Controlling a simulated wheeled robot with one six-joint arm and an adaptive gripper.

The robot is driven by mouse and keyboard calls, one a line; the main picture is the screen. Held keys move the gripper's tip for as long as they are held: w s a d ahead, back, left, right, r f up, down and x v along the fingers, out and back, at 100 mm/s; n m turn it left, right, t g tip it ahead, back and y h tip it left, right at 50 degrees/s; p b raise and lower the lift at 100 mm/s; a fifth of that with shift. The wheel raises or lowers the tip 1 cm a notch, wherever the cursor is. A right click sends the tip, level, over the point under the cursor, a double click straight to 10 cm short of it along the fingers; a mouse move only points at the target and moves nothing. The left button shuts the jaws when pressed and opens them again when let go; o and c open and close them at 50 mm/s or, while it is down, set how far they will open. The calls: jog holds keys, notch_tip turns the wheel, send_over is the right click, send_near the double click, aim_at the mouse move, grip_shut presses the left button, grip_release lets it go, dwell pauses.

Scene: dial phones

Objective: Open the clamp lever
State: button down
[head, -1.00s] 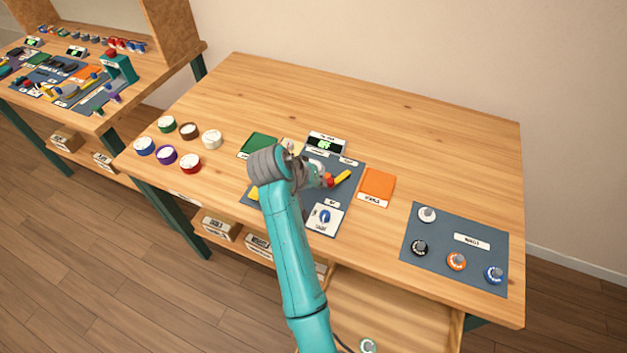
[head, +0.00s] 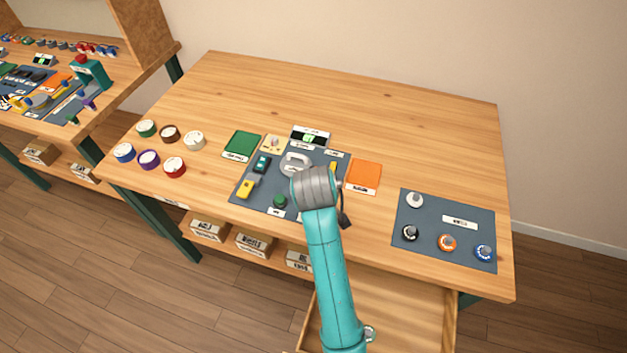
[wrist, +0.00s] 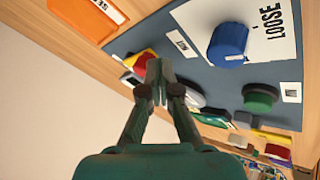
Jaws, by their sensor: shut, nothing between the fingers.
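The clamp lever (wrist: 145,60) shows in the wrist view as a red and yellow part on the grey-blue panel (wrist: 205,75), just past my fingertips and partly hidden by them. In the head view only a small yellow piece of the lever (head: 333,168) shows beside my wrist. My gripper (wrist: 158,78) is shut and empty, its fingertips together. They overlap the lever in the wrist view, and I cannot tell whether they touch it. The head view hides my fingers behind the grey wrist joint.
A blue dial (wrist: 228,42) on a white card marked LOOSE and a green knob (wrist: 261,97) stand near my fingers. An orange pad (head: 364,174) lies right of the panel. A mat with several knobs (head: 425,225) is farther right. The table's back is clear.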

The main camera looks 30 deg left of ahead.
jog(key=shift+w+d+n+g+y, duration=0.15)
jog(key=shift+d+n+y, duration=0.2)
jog(key=shift+d+n, duration=0.2)
jog(key=shift+w+d+n+g+y, duration=0.15)
jog(key=shift+d+n+y, duration=0.25)
jog(key=shift+n, duration=0.25)
jog(key=shift+a, duration=0.15)
jog(key=shift+w+a, duration=0.35)
jog(key=shift+a, duration=0.25)
jog(key=shift+s, duration=0.1)
